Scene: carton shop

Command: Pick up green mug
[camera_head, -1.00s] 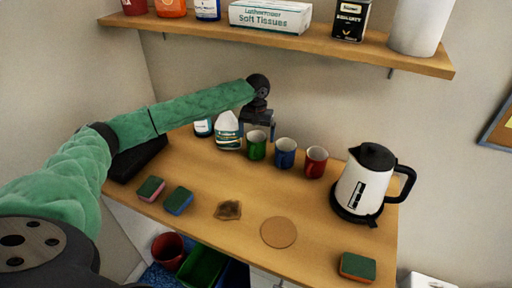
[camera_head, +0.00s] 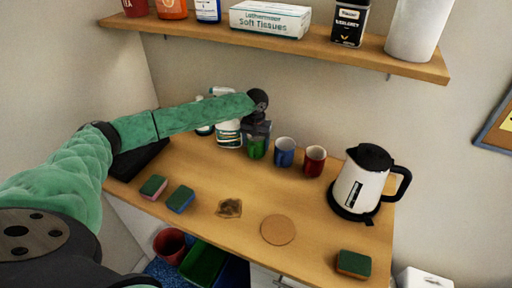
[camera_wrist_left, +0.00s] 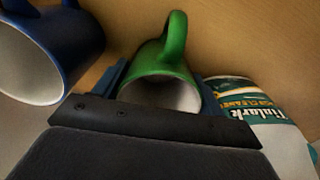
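The green mug (camera_head: 257,150) stands on the wooden table at the head of a row of mugs. My left gripper (camera_head: 258,138) is lowered over it from above and hides its upper part. In the left wrist view the green mug (camera_wrist_left: 165,80) sits between the two fingers (camera_wrist_left: 163,84), its handle pointing up in the picture. The fingers are spread, one on either side of the mug; I cannot tell whether they touch it. My right gripper is not in view.
A blue mug (camera_head: 285,152) stands close beside the green mug, then a red mug (camera_head: 314,161). A white bottle (camera_head: 228,134) stands on the other side. A kettle (camera_head: 358,186) is at right. A shelf (camera_head: 330,42) hangs above.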

